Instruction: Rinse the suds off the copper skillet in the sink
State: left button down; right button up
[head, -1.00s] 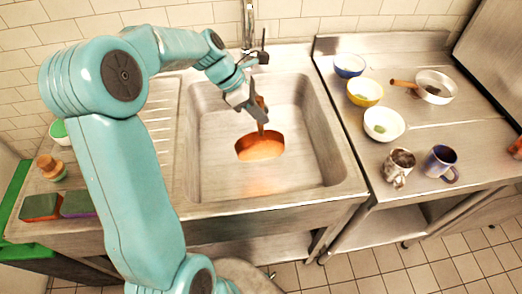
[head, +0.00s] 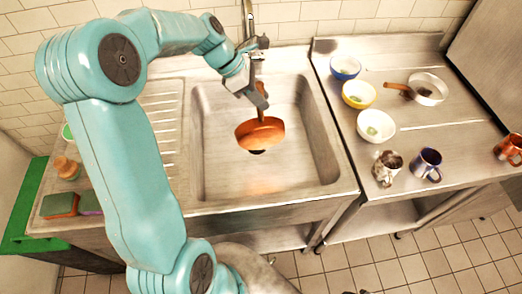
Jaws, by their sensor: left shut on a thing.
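The copper skillet (head: 260,135) is in the sink basin (head: 225,175), in the middle of the head view. Its pan side looks orange and shiny, and I see no clear suds on it. My left gripper (head: 259,97) is shut on the skillet's handle, above the pan. The pan is tilted, with a dark drain (head: 257,152) showing just below its lower edge. The tap (head: 248,18) stands behind the gripper and is partly hidden by it; I cannot tell whether water runs. My right gripper is not in view.
On the right counter stand a blue bowl (head: 345,67), a yellow bowl (head: 359,95), a white bowl (head: 375,126), a pan with a brown handle (head: 427,89) and several mugs. Sponges (head: 60,205) and a brush (head: 67,168) lie left of the ribbed drainboard (head: 163,130).

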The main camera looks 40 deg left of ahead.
aim_at(260, 81)
pick_arm(q)
jog(key=shift+r+p, duration=1.2)
jog(key=shift+r, duration=0.35)
jog(key=shift+r+p, duration=1.05)
jog(key=shift+r, duration=1.55)
jog(key=shift+r, duration=2)
